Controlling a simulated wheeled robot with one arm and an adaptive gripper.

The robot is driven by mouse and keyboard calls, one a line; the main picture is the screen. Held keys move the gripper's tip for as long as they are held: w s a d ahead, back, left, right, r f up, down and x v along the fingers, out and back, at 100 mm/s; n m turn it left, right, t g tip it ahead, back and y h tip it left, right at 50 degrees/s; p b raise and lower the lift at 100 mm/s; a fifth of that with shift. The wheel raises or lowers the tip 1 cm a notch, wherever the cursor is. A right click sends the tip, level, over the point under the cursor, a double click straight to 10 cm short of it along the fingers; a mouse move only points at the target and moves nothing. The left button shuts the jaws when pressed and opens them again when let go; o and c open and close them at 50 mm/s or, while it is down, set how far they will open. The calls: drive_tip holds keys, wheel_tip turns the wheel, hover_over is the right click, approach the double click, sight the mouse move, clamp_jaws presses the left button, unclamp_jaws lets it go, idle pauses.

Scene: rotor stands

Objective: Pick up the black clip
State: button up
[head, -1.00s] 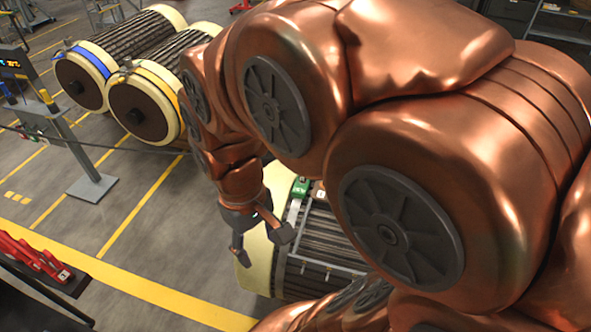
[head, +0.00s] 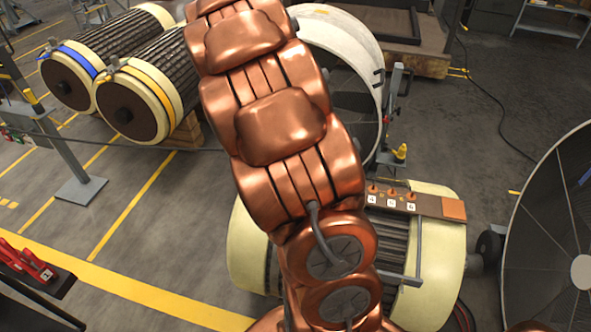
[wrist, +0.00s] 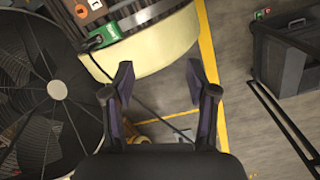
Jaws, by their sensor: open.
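A small dark C-shaped piece (head: 379,76) sits on the rim of a large white ring in the head view. It may be the black clip, but it is too small to be sure. I see no clear black clip in the wrist view. My gripper (wrist: 159,68) is open and empty in the wrist view, its fingers spread beside the cream rim of a rotor. My gripper does not show in the head view, where my copper arm fills the middle and hides part of the ring.
A rotor with cream ends (head: 437,270) lies behind my arm, bearing a strip with orange-topped pieces (head: 410,200). A green piece (wrist: 103,38) is on its edge. Two rotors with blue (head: 85,58) and yellow (head: 150,85) bands lie at back left. A large fan (head: 560,230) stands right.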

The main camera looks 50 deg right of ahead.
drive_tip(key=w+d+f+n, duration=0.1)
drive_tip(key=w+d+f, duration=0.1)
drive_tip(key=d+f, duration=0.3)
drive_tip(key=w+d+f+n+b, duration=0.1)
drive_tip(key=w+d+f, duration=0.1)
drive_tip(key=d+f, duration=0.3)
drive_tip(key=w+d+f+n+t+b, duration=0.1)
drive_tip(key=w+d+f, duration=0.1)
drive_tip(key=d+f, duration=0.3)
drive_tip(key=shift+w+d+n+y, duration=0.15)
drive_tip(key=shift+d+n+y, duration=0.2)
drive_tip(key=shift+d, duration=1.25)
drive_tip(key=shift+d+f, duration=0.2)
drive_tip(key=shift+f, duration=0.2)
drive_tip(key=shift+f+p, duration=1.15)
drive_tip(key=shift+f, duration=2.5)
drive_tip(key=shift+c, duration=0.4)
clamp_jaws()
